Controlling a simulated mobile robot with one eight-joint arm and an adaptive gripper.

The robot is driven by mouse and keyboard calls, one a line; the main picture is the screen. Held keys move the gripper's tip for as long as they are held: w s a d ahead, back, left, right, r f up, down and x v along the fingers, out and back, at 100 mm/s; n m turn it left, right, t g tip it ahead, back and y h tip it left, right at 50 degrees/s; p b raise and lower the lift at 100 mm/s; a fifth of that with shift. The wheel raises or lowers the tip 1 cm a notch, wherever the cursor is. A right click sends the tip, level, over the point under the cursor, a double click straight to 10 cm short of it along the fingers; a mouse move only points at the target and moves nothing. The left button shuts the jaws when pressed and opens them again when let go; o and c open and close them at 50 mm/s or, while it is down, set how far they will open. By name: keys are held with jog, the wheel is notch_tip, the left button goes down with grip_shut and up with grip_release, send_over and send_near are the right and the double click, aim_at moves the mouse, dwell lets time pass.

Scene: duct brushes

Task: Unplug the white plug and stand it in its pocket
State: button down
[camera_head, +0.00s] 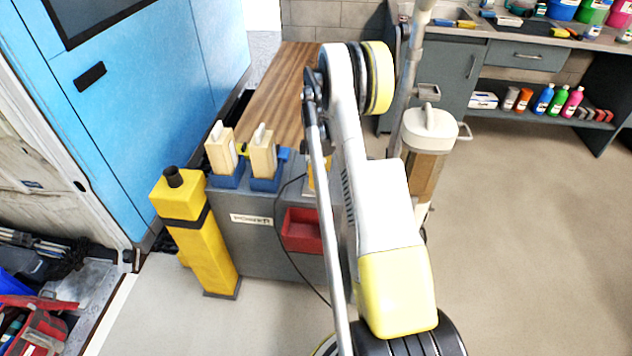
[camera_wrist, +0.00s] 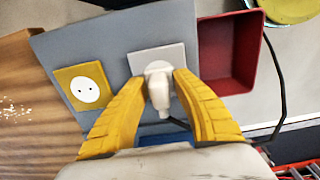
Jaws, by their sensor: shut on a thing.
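In the wrist view the white plug (camera_wrist: 158,88) sits at a white socket plate (camera_wrist: 172,55) on a grey panel. It looks seated in the plate. My gripper (camera_wrist: 161,80) has its yellow fingers shut on the plug, one on each side. A dark cable (camera_wrist: 180,123) runs from the plug to the right. A red open-topped box (camera_wrist: 232,52), which may be the pocket, is fixed beside the plate and looks empty. It also shows in the head view (camera_head: 302,232). There my arm hides the plug and most of my gripper.
A yellow socket (camera_wrist: 85,87) sits left of the plug, empty. In the head view, two cream blocks in blue holders (camera_head: 228,180) stand on the grey cabinet (camera_head: 258,252). A yellow post (camera_head: 203,245) stands left. Black cable (camera_head: 290,255) hangs in front. Floor at right is clear.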

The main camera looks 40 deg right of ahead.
jog(key=shift+r+p, duration=1.05)
jog(key=shift+r, duration=1.2)
jog(key=shift+r+p, duration=0.65)
jog(key=shift+r, duration=0.85)
